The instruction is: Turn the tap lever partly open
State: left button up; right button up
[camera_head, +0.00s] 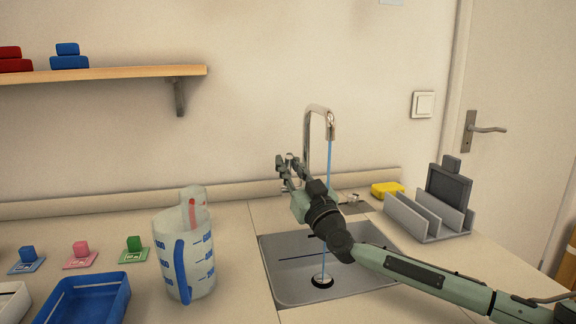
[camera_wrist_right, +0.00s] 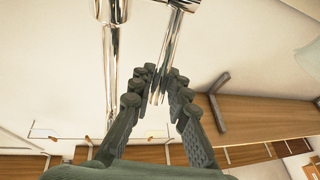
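The chrome tap (camera_head: 308,128) stands behind the sink (camera_head: 290,290), its spout arching over the basin. A thin blue stream of water (camera_head: 330,165) falls from the spout towards the drain. My right gripper (camera_head: 287,165) is at the left of the tap, its arm reaching in from the lower right across the sink. In the right wrist view the chrome tap lever (camera_wrist_right: 171,48) reaches down between the fingertips of the right gripper (camera_wrist_right: 162,75), which close in on it from both sides. The tap body (camera_wrist_right: 109,45) is beside it. My left gripper is not in view.
A measuring jug (camera_head: 200,265) stands left of the sink, with a blue tray (camera_head: 85,300) further left. A yellow sponge (camera_head: 385,188) and a grey rack (camera_head: 425,218) are at the right. A shelf (camera_head: 120,73) hangs on the wall, upper left.

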jog(key=shift+o, duration=1.4)
jog(key=shift+s+d+f, duration=0.15)
jog(key=shift+s+d, duration=0.1)
jog(key=s+d, duration=0.7)
jog(key=s, duration=0.5)
jog(key=shift+s+f, duration=0.15)
jog(key=shift+f, duration=0.25)
